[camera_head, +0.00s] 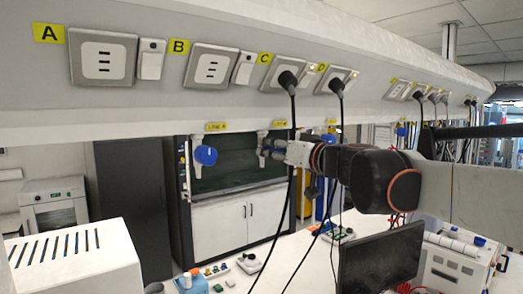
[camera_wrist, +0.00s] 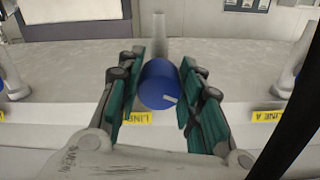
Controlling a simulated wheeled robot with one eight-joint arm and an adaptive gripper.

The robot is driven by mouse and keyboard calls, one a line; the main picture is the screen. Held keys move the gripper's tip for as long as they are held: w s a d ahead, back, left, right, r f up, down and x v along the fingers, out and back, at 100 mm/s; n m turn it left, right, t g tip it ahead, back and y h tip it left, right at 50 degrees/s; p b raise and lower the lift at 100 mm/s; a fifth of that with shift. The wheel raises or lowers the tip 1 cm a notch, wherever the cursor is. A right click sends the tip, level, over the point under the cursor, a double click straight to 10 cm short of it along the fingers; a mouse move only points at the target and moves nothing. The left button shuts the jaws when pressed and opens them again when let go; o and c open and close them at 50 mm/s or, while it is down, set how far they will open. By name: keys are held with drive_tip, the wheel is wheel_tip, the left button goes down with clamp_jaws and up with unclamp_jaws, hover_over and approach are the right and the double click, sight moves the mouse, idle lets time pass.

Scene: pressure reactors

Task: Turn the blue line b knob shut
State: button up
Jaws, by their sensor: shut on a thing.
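The blue line B knob (camera_wrist: 158,86) sits between the two green finger pads of my gripper (camera_wrist: 161,76) in the wrist view. The pads close on its left and right sides. A short white mark on its face lies low and right of centre. The yellow line B label (camera_wrist: 136,119) is partly covered by a finger. In the head view, my gripper (camera_head: 273,149) reaches left to the valve below the second yellow label (camera_head: 280,124); the fingers largely hide the knob there.
The blue line A knob (camera_head: 206,155) hangs to the left in the head view, below its label (camera_head: 216,127). Black cables (camera_head: 292,120) hang from the sockets near my arm. A monitor (camera_head: 380,258) stands below. Another blue knob (camera_wrist: 12,82) shows at the wrist view's left edge.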

drive_tip(key=m+b, duration=0.1)
drive_tip(key=m, duration=0.5)
drive_tip(key=shift+m, duration=0.4)
drive_tip(key=m, duration=0.5)
drive_tip(key=shift+m, duration=0.7)
drive_tip(key=o, duration=1.1)
drive_tip(key=shift+c, duration=0.2)
drive_tip(key=shift+s, duration=0.1)
drive_tip(key=v, duration=0.7)
drive_tip(key=shift+s+d, duration=0.15)
drive_tip(key=shift+s, duration=0.05)
